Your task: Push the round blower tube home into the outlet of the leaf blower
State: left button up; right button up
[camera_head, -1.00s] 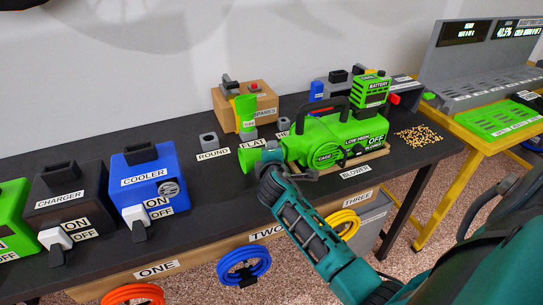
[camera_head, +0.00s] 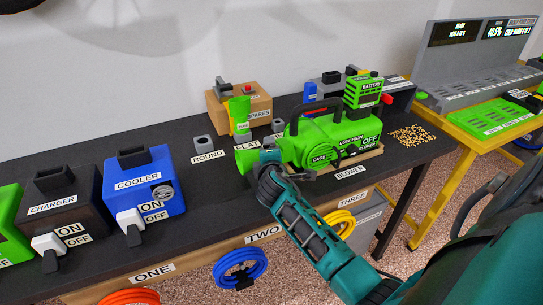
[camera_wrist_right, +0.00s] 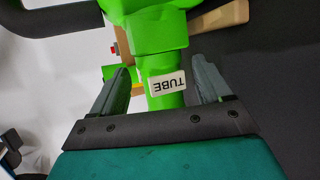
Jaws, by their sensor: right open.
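The green leaf blower (camera_head: 318,143) stands on the dark bench with its label in front. The round blower tube (camera_head: 244,162) is at its left end, in line with the outlet. In the right wrist view the tube (camera_wrist_right: 166,98) carries a TUBE label and meets the green outlet (camera_wrist_right: 150,30); I cannot tell how deep it sits. My right gripper (camera_head: 268,160) is at the tube by the outlet. In the wrist view its open fingers (camera_wrist_right: 165,84) stand on either side of the tube, with gaps visible. My left gripper is not in view.
The ROUND holder (camera_head: 203,146) is empty. The cooler (camera_head: 146,182) and charger (camera_head: 62,208) stand left.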

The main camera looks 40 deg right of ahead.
jog(key=v, duration=1.3)
dwell(0.7)
jog(key=s+a+f+m+g+y, duration=0.3)
jog(key=s+a+m+g+y, duration=0.15)
jog(key=s, duration=0.55)
jog(key=s+a+f+m+g+y, duration=0.35)
jog(key=s+a+m, duration=0.25)
jog(key=s, duration=0.4)
jog(key=w+a+f+t+y, duration=0.2)
jog(key=w+a+f+t, duration=0.1)
jog(key=w+f+t, duration=0.4)
jog(key=shift+f+n, duration=0.35)
jog(key=shift+f, duration=0.6)
jog(key=shift+w+a, duration=0.1)
